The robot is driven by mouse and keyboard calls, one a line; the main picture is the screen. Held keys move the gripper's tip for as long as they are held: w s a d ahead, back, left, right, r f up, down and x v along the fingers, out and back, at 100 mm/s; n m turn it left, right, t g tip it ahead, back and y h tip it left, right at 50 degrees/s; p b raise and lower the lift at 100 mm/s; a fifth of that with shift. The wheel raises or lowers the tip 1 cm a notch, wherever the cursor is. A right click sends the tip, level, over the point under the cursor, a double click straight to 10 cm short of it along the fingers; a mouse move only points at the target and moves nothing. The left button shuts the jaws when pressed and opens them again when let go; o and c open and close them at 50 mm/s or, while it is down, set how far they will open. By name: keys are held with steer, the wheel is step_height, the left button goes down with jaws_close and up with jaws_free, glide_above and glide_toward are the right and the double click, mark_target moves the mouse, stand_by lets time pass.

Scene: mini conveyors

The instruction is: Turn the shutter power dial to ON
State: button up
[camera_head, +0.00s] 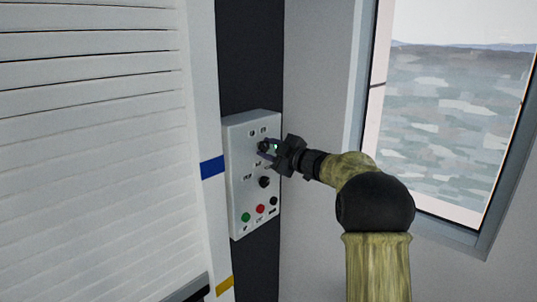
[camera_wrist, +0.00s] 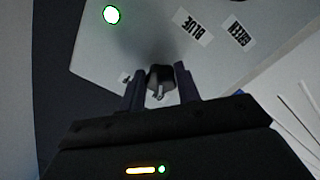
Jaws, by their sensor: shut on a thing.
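A white control panel (camera_head: 236,190) is fixed to a dark wall strip. It has an upper black dial (camera_head: 263,147) and a lower black dial (camera_head: 264,182). The dial labels are too small to read in the head view. My gripper (camera_head: 266,151) reaches the upper dial from the right. In the wrist view my gripper (camera_wrist: 160,78) has its two fingers on either side of a black dial (camera_wrist: 160,77), closed on it. I cannot tell the dial's setting.
Green (camera_head: 246,217), red (camera_head: 260,209) and black (camera_head: 273,201) buttons sit low on the panel. A bright lamp (camera_wrist: 111,15) shows in the wrist view. A white slatted shutter (camera_head: 90,150) stands to the left, and a window (camera_head: 460,110) to the right.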

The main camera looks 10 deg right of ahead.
steer(key=shift+f, duration=0.1)
stand_by(0.3)
steer(key=o, duration=1)
steer(key=shift+c, duration=0.2)
steer(key=shift+s+d, duration=0.1)
steer(key=shift+s, duration=0.05)
steer(key=b+v, duration=0.5)
steer(key=v, duration=1.2)
